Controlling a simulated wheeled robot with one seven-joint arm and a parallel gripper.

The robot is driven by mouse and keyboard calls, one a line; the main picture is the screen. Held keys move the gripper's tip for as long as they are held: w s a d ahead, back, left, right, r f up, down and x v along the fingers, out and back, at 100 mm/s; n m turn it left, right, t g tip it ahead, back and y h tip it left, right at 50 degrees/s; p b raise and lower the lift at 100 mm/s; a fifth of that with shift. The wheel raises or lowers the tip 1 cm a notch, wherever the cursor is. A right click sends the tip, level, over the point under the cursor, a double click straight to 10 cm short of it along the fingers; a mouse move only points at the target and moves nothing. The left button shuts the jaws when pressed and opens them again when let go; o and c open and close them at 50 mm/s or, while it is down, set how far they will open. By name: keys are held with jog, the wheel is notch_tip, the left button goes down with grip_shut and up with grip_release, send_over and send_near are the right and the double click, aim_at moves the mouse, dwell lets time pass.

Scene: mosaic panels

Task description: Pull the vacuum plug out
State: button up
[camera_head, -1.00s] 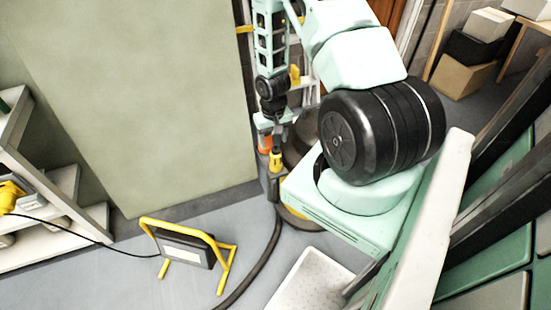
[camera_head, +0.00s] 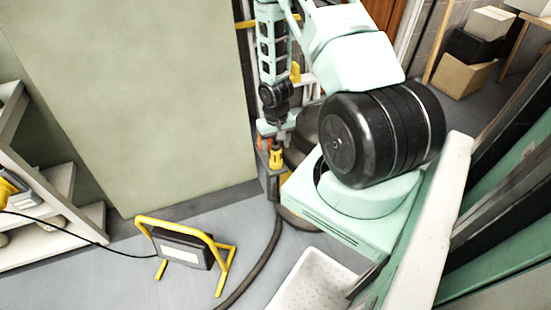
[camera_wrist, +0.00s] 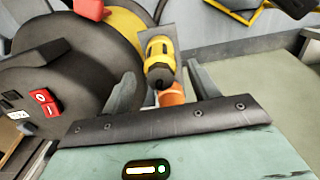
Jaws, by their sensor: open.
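The yellow plug (camera_wrist: 160,52) with dark bands stands between the fingertips of my gripper (camera_wrist: 160,73) in the wrist view, with a visible space to each finger. An orange part (camera_wrist: 170,95) shows just below it. In the head view the yellow plug (camera_head: 275,159) is just below my gripper (camera_head: 278,138), which points down. My gripper is open and holds nothing. The vacuum (camera_wrist: 70,75) is a large dark rounded body beside the plug, at the left of the wrist view; in the head view it is mostly hidden behind my arm.
Red switches (camera_wrist: 45,101) sit on the vacuum. A dark hose (camera_head: 262,262) runs along the floor. A yellow-framed work lamp (camera_head: 183,248) stands front left, near white shelves (camera_head: 75,240). A large greenish panel (camera_head: 130,90) rises left of my arm. Boxes (camera_head: 465,75) stand back right.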

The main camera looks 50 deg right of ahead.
aim_at(276, 153)
notch_tip(276, 153, down, 5)
jog(key=shift+b, duration=1.25)
dwell(0.4)
jog(key=c, duration=1.3)
jog(key=shift+r+p, duration=0.1)
jog(key=shift+p, duration=0.2)
jog(key=shift+r, duration=0.1)
jog(key=shift+r+p, duration=2.5)
jog(key=shift+r, duration=0.4)
jog(key=shift+r, duration=0.1)
